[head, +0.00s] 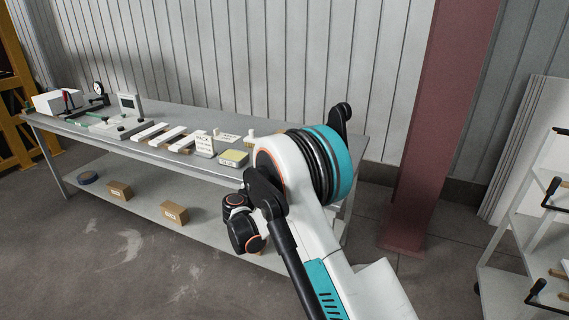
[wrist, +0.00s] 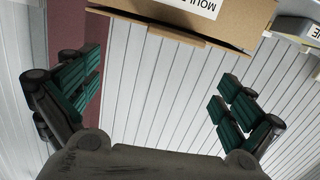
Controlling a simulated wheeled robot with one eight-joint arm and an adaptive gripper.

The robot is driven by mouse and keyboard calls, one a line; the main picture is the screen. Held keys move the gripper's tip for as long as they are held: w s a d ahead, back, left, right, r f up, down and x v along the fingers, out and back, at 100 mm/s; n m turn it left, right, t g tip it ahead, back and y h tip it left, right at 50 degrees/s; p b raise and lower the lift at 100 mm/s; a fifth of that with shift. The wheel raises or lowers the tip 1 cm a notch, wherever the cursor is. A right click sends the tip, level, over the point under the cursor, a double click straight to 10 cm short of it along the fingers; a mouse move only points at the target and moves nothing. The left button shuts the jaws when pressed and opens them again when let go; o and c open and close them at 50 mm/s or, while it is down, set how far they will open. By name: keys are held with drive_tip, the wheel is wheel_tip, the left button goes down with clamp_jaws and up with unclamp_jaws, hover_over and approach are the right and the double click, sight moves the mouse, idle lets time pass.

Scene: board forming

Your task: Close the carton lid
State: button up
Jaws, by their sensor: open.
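A brown cardboard carton (wrist: 232,22) shows at the top of the wrist view, cut off by the frame edge. It has a white label with partly readable black letters. A thin brown board edge, perhaps its lid or a flap, runs along its lower side; I cannot tell how far open it is. My gripper (wrist: 160,88) is open and empty, with its teal-padded fingers spread wide below the carton in the picture. It is apart from the carton. In the head view my own arm covers the right part of the bench, and the carton cannot be made out there.
The grey bench (head: 105,143) holds white bars (head: 167,136), a white sign (head: 205,145), a yellowish block (head: 234,158) and a dial gauge (head: 99,88). Small cardboard boxes (head: 174,213) lie on its lower shelf. A red column (head: 431,130) and a trolley (head: 515,245) stand at right.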

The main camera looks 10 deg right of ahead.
drive_tip(key=shift+t, duration=0.5)
drive_tip(key=f+b+x, duration=0.1)
drive_tip(key=x, duration=0.3)
drive_tip(key=a+f+b+x, duration=0.1)
drive_tip(key=x, duration=0.4)
drive_tip(key=w+b+x, duration=0.1)
drive_tip(key=x, duration=0.3)
drive_tip(key=shift+w+a+f, duration=0.1)
drive_tip(key=shift+w+f, duration=0.1)
drive_tip(key=shift+f, duration=0.2)
